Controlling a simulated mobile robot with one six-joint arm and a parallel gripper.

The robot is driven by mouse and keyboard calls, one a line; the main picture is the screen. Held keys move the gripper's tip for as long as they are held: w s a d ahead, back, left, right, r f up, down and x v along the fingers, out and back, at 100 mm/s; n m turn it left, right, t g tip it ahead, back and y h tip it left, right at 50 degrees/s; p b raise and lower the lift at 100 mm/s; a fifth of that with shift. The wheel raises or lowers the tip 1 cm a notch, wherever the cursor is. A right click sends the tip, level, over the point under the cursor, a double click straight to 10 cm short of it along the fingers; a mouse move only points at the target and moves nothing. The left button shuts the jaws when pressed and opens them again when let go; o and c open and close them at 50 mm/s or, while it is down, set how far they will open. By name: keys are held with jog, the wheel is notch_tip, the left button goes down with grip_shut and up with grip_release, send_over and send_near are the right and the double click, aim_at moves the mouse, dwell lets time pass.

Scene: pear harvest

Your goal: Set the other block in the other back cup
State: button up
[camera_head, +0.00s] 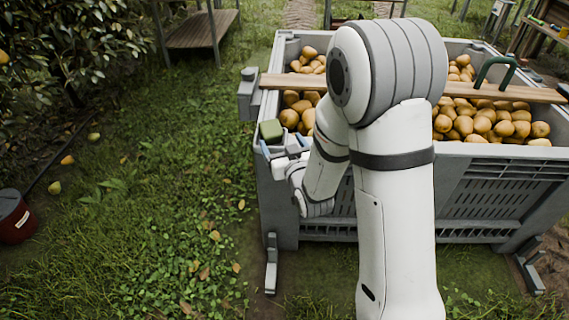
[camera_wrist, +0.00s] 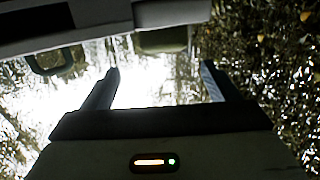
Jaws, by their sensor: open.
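A green block (camera_head: 271,130) is at the near left corner of the pear bin. My gripper (camera_head: 283,147) is just below and in front of it, its blue-tipped fingers apart. In the wrist view my gripper (camera_wrist: 160,72) is open, with nothing between the fingers. A dim olive block shape (camera_wrist: 162,40) lies just beyond the fingertips, between their lines. I cannot tell what the block rests on. A grey box-like holder (camera_head: 249,98) is on the bin's left side, behind the block. I cannot tell whether it is a cup. No other block is clearly visible.
The grey bin (camera_head: 505,190) is full of pears (camera_head: 490,124). A wooden plank (camera_head: 540,95) lies across it, with a green arched handle (camera_head: 495,70) at the right. My arm hides the bin's middle. Open grass (camera_head: 150,220) lies left; a red bucket (camera_head: 14,215) stands there.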

aim_at(274, 135)
jog(key=shift+a+f, duration=0.3)
jog(key=shift+f, duration=0.3)
jog(key=shift+r, duration=0.1)
jog(key=shift+t, duration=0.3)
jog(key=shift+b+x, duration=0.85)
jog(key=shift+x, duration=3)
jog(key=shift+c, duration=0.2)
jog(key=c, duration=1)
jog(key=shift+s+d+b, duration=0.2)
jog(key=shift+s+b, duration=0.2)
jog(key=shift+s, duration=0.35)
